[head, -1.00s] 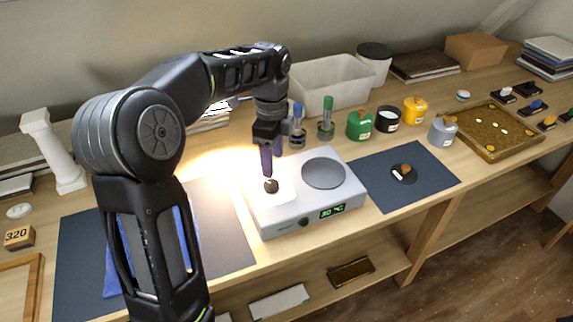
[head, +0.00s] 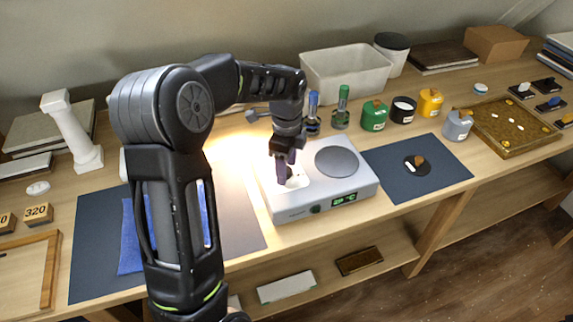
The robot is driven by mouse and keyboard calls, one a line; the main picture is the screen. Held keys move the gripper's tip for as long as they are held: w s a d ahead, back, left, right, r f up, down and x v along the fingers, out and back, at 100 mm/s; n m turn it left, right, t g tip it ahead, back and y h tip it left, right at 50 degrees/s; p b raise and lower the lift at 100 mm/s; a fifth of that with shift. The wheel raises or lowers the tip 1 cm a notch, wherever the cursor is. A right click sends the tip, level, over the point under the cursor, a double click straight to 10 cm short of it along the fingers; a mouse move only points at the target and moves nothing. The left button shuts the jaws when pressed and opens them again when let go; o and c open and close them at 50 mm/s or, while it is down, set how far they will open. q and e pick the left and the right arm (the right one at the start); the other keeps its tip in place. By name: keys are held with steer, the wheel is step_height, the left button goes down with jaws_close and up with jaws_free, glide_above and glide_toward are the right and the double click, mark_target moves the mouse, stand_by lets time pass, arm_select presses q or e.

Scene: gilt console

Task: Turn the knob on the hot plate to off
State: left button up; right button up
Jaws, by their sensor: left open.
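The white hot plate (head: 350,187) stands on the wooden table, with a grey round heating disc (head: 337,162) on its top right. Its front face has a lit green display (head: 344,197), too small to read surely, and a small dark green knob (head: 318,209). My left gripper (head: 288,180) points down over the left part of the hot plate's top, left of the disc and behind the front knob. Its jaws are open. The fingers cover the spot under them, so what lies between them and any contact are hard to tell. My right gripper is out of view.
A white bin (head: 347,75), green-capped bottle (head: 342,108) and blue-capped bottle (head: 313,112) stand behind the hot plate. A dark mat (head: 440,180) lies to its right, bearing a black disc (head: 409,165). A white column (head: 72,130) stands at the left.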

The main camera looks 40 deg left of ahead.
arm_select(q)
steer(key=shift+f, duration=0.15)
steer(key=shift+c, duration=0.5)
jaws_close()
